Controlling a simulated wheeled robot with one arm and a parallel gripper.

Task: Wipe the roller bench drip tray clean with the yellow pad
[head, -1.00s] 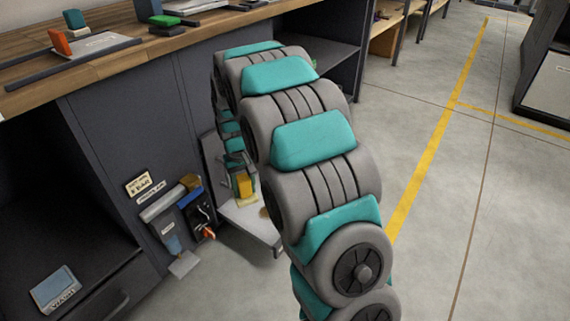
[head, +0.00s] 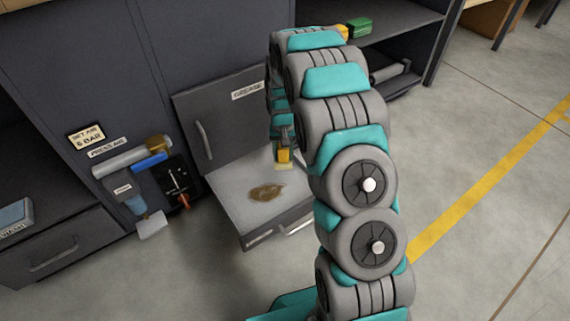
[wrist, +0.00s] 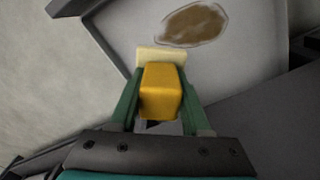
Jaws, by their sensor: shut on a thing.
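The drip tray (head: 232,187) is a pale, shallow tray low at the front of the dark cabinet, with a brown stain (head: 266,192) on its floor. In the wrist view the tray (wrist: 262,75) fills the upper right and the stain (wrist: 194,24) lies at the top. My gripper (wrist: 160,92) is shut on the yellow pad (wrist: 160,88), a yellow block with a pale cream strip along its far edge. The pad (head: 284,155) shows over the tray's back right part, just behind the stain. Whether it touches the tray floor, I cannot tell.
A panel labelled GREASE (head: 222,112) stands upright behind the tray. A shelf (head: 400,30) holds a green and yellow block. Open floor lies in front and right.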

